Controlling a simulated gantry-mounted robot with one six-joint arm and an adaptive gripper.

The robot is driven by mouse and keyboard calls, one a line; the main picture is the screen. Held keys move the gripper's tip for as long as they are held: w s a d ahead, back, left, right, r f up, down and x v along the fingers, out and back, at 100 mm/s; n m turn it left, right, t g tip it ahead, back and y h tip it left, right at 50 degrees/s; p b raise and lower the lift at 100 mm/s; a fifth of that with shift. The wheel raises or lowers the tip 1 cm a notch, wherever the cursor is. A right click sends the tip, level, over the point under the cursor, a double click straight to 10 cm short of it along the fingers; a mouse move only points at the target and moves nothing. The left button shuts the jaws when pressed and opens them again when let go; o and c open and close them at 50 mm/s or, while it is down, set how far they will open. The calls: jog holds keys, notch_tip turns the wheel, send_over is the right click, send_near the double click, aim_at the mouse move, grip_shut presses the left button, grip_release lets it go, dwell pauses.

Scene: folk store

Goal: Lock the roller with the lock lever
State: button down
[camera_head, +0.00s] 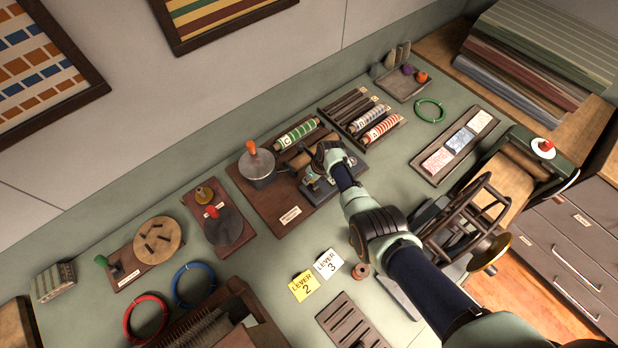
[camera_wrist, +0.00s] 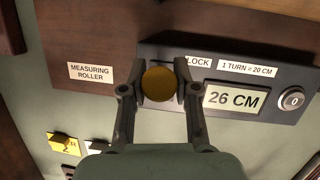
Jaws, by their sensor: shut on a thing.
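The measuring roller station (camera_head: 291,203) is a dark brown board near the middle of the bench. In the wrist view its label reads "MEASURING ROLLER". My gripper (camera_wrist: 159,84) is shut on a round yellow-ochre knob (camera_wrist: 158,84), one finger on each side. The knob sits right beside a label (camera_wrist: 198,62) partly hidden by a finger, reading "LOCK". The display (camera_wrist: 236,98) reads "26 CM". In the head view my gripper (camera_head: 328,152) covers much of the panel, and the knob is hidden there. The brown roller (camera_head: 314,152) lies just behind my gripper.
Behind is a green patterned roll (camera_head: 296,134); a rack with more rolls (camera_head: 380,128) is to the right. A crank frame (camera_head: 470,220) stands close to my arm. Cards "LEVER 2" (camera_head: 302,286) and "LEVER 3" (camera_head: 329,263) lie in front.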

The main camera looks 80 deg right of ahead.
jog(key=c, duration=0.8)
grip_release()
jog(key=shift+c, duration=0.2)
jog(key=v, duration=1.2)
